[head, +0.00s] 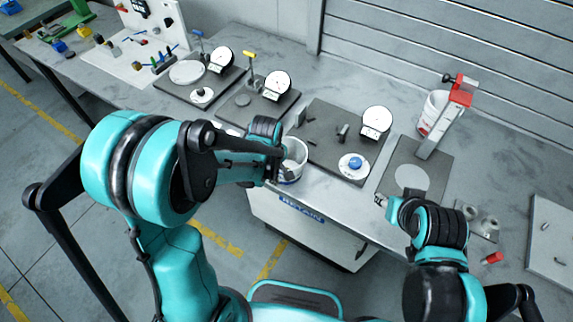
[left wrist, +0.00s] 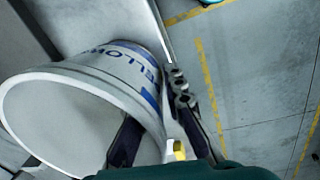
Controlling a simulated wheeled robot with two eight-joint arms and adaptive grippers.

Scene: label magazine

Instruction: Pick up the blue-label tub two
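A white open-topped tub with a blue label (head: 296,153) stands at the front edge of the table in the head view. It fills the left of the left wrist view (left wrist: 75,82), where blue letters reading "ELLO" show on its side. My left gripper (left wrist: 158,120) straddles the tub's wall, one finger inside the mouth and one outside. A gap shows beside the outer finger, so it looks open. In the head view my left gripper (head: 283,165) partly hides the tub. My right gripper (head: 382,201) is over the table at right, too small to read.
A second white tub (head: 436,103) stands behind a red-topped stand (head: 459,100). Dark plates with round dials (head: 376,121) line the table. A red cylinder (head: 492,258) lies at the right front. Floor lies beyond the table edge (left wrist: 170,45).

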